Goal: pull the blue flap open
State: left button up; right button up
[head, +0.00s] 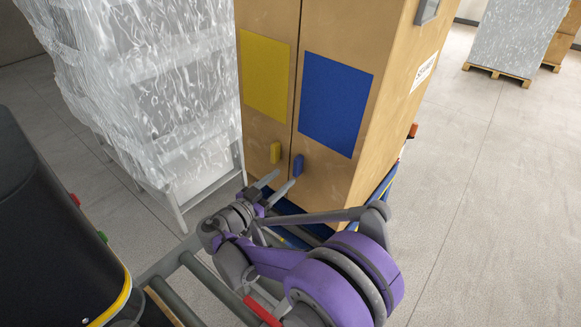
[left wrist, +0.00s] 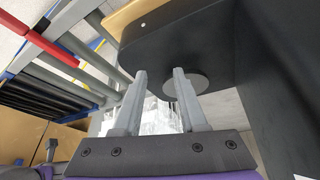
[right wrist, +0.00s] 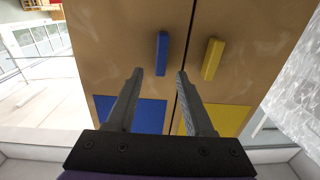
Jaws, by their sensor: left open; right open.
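The blue flap (head: 335,105) is the right-hand door of a tan cabinet, marked by a large blue panel, with a small upright blue handle (head: 298,165) low near the centre seam. The flap looks shut, flush with its neighbour. My right gripper (head: 286,177) is open and empty, its fingers pointing at the blue handle from just in front. In the right wrist view the blue handle (right wrist: 162,53) stands beyond and between the fingertips (right wrist: 160,72), with no contact visible. My left gripper (left wrist: 160,72) is open and empty, below a dark rounded body; the head view does not show it.
The left door has a yellow panel (head: 265,78) and a yellow handle (head: 276,153), close beside the blue one. A film-wrapped stack (head: 150,90) stands left of the cabinet. A grey roller frame (head: 185,265) lies in front.

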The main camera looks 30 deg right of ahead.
aim_at(295, 167)
jog(key=x, duration=0.6)
jog(key=shift+w+d+p, duration=0.2)
jog(key=shift+d+p, duration=0.05)
jog(key=shift+p, duration=0.05)
grip_shut()
dwell(1.1)
